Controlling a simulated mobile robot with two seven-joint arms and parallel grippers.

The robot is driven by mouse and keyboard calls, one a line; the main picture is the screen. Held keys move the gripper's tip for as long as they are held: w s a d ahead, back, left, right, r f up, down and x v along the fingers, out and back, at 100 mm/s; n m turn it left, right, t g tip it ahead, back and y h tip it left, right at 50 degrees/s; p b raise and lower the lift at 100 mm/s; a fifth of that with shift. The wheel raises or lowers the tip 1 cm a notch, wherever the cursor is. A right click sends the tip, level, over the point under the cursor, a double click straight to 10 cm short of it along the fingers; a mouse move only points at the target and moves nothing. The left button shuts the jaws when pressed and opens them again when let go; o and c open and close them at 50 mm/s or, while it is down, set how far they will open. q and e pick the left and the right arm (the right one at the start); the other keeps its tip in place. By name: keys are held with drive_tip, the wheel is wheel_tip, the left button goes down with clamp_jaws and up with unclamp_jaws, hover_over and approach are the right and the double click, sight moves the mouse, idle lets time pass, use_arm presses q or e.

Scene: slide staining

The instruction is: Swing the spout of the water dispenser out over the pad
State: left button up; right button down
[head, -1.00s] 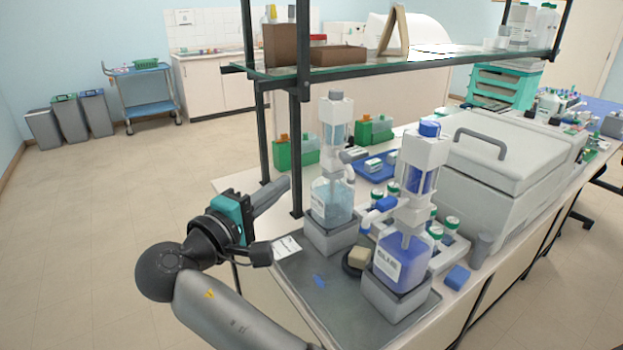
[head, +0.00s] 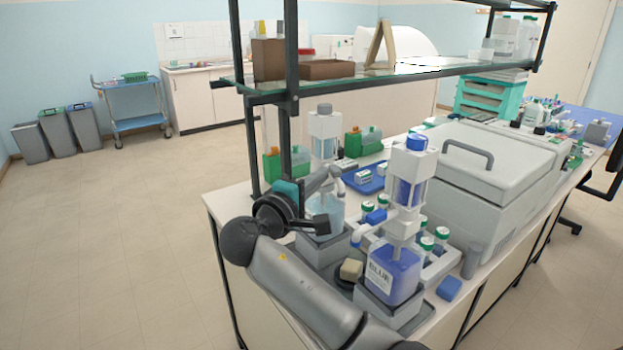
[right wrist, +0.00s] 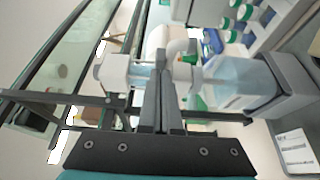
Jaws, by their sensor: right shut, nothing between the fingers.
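The water dispenser (head: 323,128) has a white pump head over a bottle of pale blue liquid and stands on a grey block. My right gripper (head: 330,177) is shut and empty, in front of this dispenser, partly hiding its bottle and spout. In the right wrist view, the shut fingers (right wrist: 163,78) reach up beside the white bent spout (right wrist: 182,50); I cannot tell whether they touch it. A tan block (head: 351,269), which may be the pad, sits on a dark round base between the two dispensers. My left gripper is not in view.
The dispenser labelled BLUE (head: 393,265) stands close on the right. A shelf post (head: 290,110) and glass shelf are close behind my gripper. A blue tray (head: 366,186) and white-and-green jars stand behind. A large grey lidded box (head: 490,165) fills the right.

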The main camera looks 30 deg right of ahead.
sight(339, 176)
drive_tip(key=d+p, duration=0.1)
drive_tip(key=s+p, duration=0.1)
drive_tip(key=shift+s+d+r+p, duration=0.15)
drive_tip(key=shift+d+p, duration=0.15)
drive_tip(key=shift+d, duration=0.1)
drive_tip(key=shift+s+d+p, duration=0.25)
drive_tip(key=shift+d+p, duration=0.15)
drive_tip(key=shift+d, duration=0.2)
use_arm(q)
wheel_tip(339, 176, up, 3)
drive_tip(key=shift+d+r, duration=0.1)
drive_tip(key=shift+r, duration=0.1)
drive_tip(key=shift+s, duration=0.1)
use_arm(e)
drive_tip(key=shift+f, duration=0.2)
